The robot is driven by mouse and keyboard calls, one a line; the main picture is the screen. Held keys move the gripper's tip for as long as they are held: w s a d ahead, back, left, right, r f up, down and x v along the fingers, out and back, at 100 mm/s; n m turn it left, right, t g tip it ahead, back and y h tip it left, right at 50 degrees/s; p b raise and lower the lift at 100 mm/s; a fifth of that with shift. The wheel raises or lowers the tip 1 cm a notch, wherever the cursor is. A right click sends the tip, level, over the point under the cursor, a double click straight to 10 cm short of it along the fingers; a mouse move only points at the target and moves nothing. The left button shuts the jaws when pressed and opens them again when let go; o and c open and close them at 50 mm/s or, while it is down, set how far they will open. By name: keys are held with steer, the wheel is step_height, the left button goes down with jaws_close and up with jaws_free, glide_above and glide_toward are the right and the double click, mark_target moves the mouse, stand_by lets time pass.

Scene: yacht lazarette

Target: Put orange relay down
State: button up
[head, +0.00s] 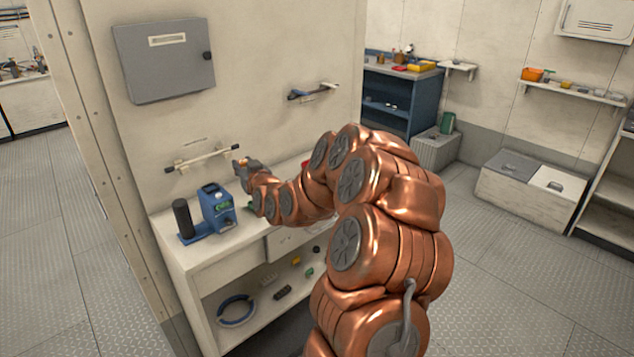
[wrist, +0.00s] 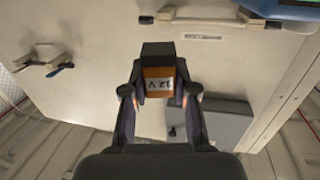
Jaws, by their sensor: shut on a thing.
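The orange relay (wrist: 159,86) has a dark end and a label reading "12 V", which appears upside down in the wrist view. My gripper (wrist: 160,98) is shut on it, with one finger on each side. In the head view the relay (head: 238,163) is a small orange and dark shape at the tip of my gripper (head: 244,166). It is held in the air above the white bench (head: 178,259), close to the wall. My arm hides the right part of the bench top.
A blue device (head: 217,208) and a black cylinder (head: 183,218) stand on the bench's left part. A rail (head: 202,158) sticks out from the wall behind. A grey wall box (head: 165,60) hangs above. The lower shelf (head: 262,314) holds a blue ring and several small parts.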

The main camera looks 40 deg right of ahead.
steer(key=s+d+f+m+g+h, duration=0.1)
steer(key=s+d+h, duration=0.1)
steer(key=s+d, duration=0.5)
steer(key=s+d+f+m+h, duration=0.1)
steer(key=s+d, duration=0.3)
steer(key=d, duration=0.5)
steer(key=shift+w+d+f+p, duration=0.7)
steer(key=shift+w+d+p, duration=0.45)
steer(key=shift+w+d, duration=0.75)
steer(key=shift+w+d+f+p, duration=0.75)
steer(key=shift+w+d+p, duration=0.45)
steer(key=shift+w+d, duration=0.65)
steer(key=shift+w+d+f+p, duration=0.7)
steer(key=shift+w+d+p, duration=0.45)
steer(key=shift+w+d, duration=0.75)
steer(key=shift+s+d+f, duration=0.15)
steer(key=shift+s+d, duration=0.05)
steer(key=shift+s, duration=0.1)
steer(key=shift+f+b, duration=0.4)
steer(key=shift+a+f, duration=0.1)
steer(key=shift+f, duration=0.2)
